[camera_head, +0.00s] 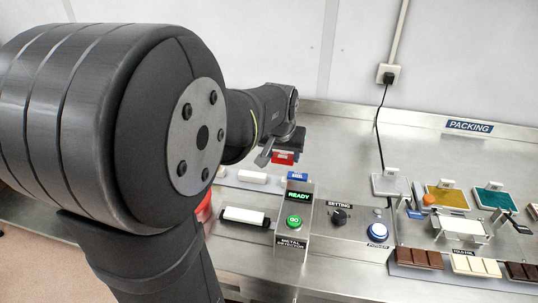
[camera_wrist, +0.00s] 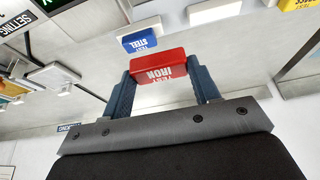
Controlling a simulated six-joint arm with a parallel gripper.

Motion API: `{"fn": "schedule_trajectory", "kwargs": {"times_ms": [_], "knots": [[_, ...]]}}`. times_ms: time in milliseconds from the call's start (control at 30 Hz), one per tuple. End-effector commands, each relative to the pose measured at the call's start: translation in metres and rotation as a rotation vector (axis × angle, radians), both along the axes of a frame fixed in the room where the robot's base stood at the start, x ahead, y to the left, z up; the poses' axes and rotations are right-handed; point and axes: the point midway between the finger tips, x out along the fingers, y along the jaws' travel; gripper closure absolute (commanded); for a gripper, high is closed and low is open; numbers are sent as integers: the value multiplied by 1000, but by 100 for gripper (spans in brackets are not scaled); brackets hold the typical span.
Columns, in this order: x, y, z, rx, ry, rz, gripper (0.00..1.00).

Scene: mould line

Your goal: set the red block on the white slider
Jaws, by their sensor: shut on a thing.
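The red block, marked TEST IRON, is between the two fingers of my gripper (camera_wrist: 163,85) in the wrist view (camera_wrist: 158,67). In the head view the red block (camera_head: 284,158) shows just below my gripper (camera_head: 268,156), above the bench and behind the green-lit detector box. A long white piece with dark ends (camera_head: 244,215), which looks like the white slider, lies on the bench left of that box. The red block is apart from it, farther back. My gripper's far finger is mostly hidden in the head view.
A blue block marked TEST STEEL (camera_head: 297,176) stands close to the red block; it also shows in the wrist view (camera_wrist: 139,37). A plain white piece (camera_head: 253,176) lies left of it. The metal detector box (camera_head: 293,215) stands in front. Trays and chocolate bars (camera_head: 419,258) are right.

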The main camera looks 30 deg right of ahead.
Motion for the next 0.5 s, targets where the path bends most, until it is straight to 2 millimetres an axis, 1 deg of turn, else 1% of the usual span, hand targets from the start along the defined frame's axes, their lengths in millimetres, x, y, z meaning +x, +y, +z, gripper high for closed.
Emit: {"fn": "schedule_trajectory", "kwargs": {"times_ms": [67,167,300,400,500], "knots": [[-5,4,2,0,0,0,66],[-7,25,0,1,2,6,66],[-10,72,-11,1,5,15,66],[-14,102,-19,0,3,19,66],[-20,124,-26,1,2,21,66]]}}
